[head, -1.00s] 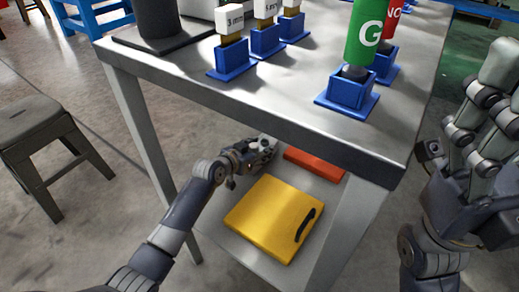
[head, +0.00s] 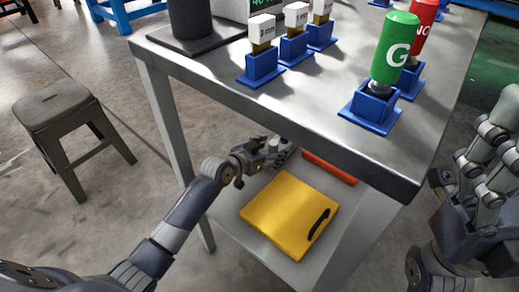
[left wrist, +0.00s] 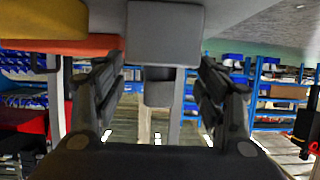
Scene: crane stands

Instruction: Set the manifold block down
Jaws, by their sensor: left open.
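The manifold block (left wrist: 165,32) is a plain grey block with a narrower part, seen between and just beyond my left gripper's fingers in the left wrist view. It rests against the grey lower shelf (left wrist: 235,20), which lies along the top of that view. My left gripper (left wrist: 162,78) is open, one finger on each side of the block, with gaps showing. In the head view, my left gripper (head: 277,153) is under the tabletop at the lower shelf and largely covers the block. My right gripper (head: 500,135) is at the right edge, away from the table; its finger state is unclear.
A yellow case (head: 288,215) and an orange-red case (head: 330,168) lie on the lower shelf beside my left gripper. The tabletop (head: 310,98) overhangs it. Blue stands, including one with a green cylinder (head: 396,48), stand above. A stool (head: 60,110) is at left.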

